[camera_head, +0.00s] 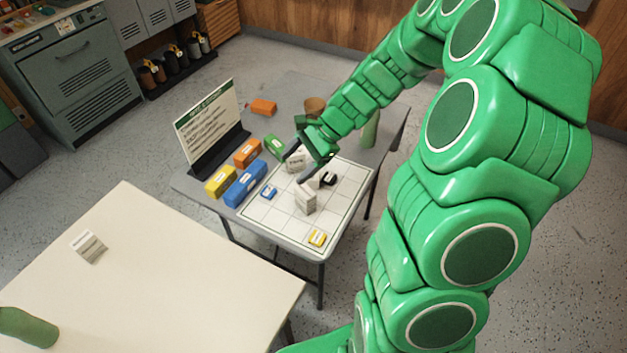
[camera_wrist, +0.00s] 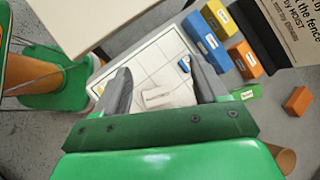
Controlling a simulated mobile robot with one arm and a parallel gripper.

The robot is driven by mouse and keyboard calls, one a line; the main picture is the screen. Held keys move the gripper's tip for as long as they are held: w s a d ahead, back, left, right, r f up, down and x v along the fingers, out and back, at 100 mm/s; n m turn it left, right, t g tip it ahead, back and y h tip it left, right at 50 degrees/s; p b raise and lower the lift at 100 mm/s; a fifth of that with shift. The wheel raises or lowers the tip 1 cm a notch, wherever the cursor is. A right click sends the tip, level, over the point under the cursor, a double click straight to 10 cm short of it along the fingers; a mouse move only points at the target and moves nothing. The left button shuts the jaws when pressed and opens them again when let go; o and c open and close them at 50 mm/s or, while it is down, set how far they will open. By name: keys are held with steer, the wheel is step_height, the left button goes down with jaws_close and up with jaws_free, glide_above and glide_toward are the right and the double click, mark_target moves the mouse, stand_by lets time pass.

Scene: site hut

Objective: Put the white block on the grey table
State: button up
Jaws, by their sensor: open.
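The grey table (camera_head: 190,183) stands in the middle with a white gridded board on it. A white labelled block (camera_head: 296,159) is on the board at my gripper. In the wrist view this block (camera_wrist: 157,97) lies between the two fingers, with room on either side. My gripper (camera_head: 299,165) is open, low over the board; its fingers also show in the wrist view (camera_wrist: 159,68). Another whitish block (camera_head: 305,201) stands upright on the board nearby. A third whitish labelled block (camera_head: 89,246) sits on the cream table. Which one the task means, I cannot tell.
The cream table (camera_head: 150,270) also holds a green cylinder (camera_head: 27,327). On the board are black (camera_head: 328,179), small blue (camera_head: 268,193) and yellow (camera_head: 317,238) blocks. Larger coloured blocks and a sign (camera_head: 210,125) line the grey table's left side. The board's front squares are mostly clear.

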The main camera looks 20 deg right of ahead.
steer(key=w+d+f+m+t, duration=0.1)
steer(key=w+d+f+m, duration=0.2)
steer(key=w+d+f, duration=0.15)
steer(key=m+t, duration=0.2)
steer(key=m, duration=0.4)
glide_toward(313, 180)
steer(key=w+a+f, duration=0.2)
steer(key=f, duration=0.1)
steer(key=shift+w+f, duration=0.1)
steer(key=shift+w, duration=0.25)
steer(key=shift+x, duration=3.8)
steer(key=shift+w, duration=0.1)
steer(key=c, duration=1.2)
